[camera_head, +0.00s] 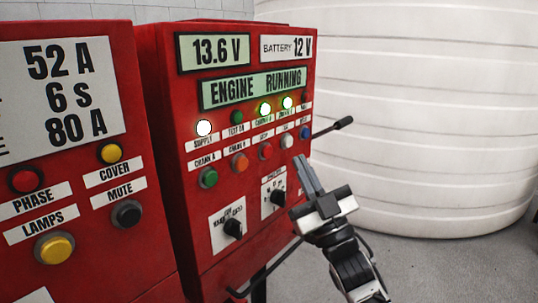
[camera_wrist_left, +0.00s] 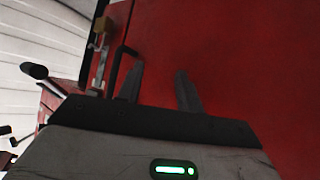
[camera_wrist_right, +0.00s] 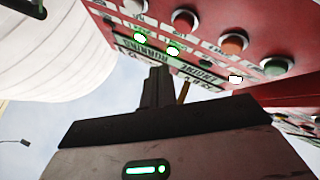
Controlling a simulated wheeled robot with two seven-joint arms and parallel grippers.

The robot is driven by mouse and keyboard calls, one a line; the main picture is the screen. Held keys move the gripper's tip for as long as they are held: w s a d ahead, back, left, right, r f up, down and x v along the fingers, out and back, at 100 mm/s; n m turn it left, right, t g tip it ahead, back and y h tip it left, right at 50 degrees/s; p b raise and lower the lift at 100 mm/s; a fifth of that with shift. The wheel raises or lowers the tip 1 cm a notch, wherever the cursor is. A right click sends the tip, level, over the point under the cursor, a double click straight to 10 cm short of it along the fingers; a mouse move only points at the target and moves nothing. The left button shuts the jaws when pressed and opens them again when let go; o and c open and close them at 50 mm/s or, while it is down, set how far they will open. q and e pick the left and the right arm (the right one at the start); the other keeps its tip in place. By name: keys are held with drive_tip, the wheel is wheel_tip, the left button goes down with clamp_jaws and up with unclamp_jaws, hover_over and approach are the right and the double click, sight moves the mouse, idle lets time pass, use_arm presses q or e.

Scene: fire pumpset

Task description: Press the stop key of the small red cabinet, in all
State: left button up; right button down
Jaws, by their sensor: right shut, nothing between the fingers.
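The small red cabinet (camera_head: 230,260) stands in the middle of the head view, its display (camera_head: 253,90) reading "ENGINE RUNNING". Its stop key is the red round button (camera_head: 265,151), third in a row of several coloured buttons. In the right wrist view the cabinet appears upside down, with the red button (camera_wrist_right: 185,20) near the top. My right gripper (camera_head: 304,160) is shut and empty, to the right of the red button near the panel's right edge; I cannot tell its exact gap from the panel. My left gripper (camera_wrist_left: 160,67) is open and empty in front of a plain red surface.
A larger red cabinet (camera_head: 90,250) stands at the left with its own buttons. Two black rotary knobs (camera_head: 233,228) sit below the button row. A black lever (camera_head: 333,127) sticks out at the right side. A white ribbed tank (camera_head: 420,110) stands behind; grey floor is free at right.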

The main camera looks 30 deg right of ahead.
sight(267, 152)
drive_tip(key=w, duration=0.1)
drive_tip(key=w+a, duration=0.1)
drive_tip(key=w, duration=0.1)
drive_tip(key=shift+w+a+b, duration=0.3)
drive_tip(key=shift+w, duration=0.1)
idle(0.5)
idle(1.3)
drive_tip(key=shift+w+a, duration=0.2)
drive_tip(key=shift+w, duration=0.2)
drive_tip(key=shift+w+a, duration=0.1)
drive_tip(key=shift+w, duration=0.3)
idle(0.5)
drive_tip(key=shift+s, duration=0.1)
drive_tip(key=shift+s+d, duration=0.3)
drive_tip(key=shift+s, duration=0.4)
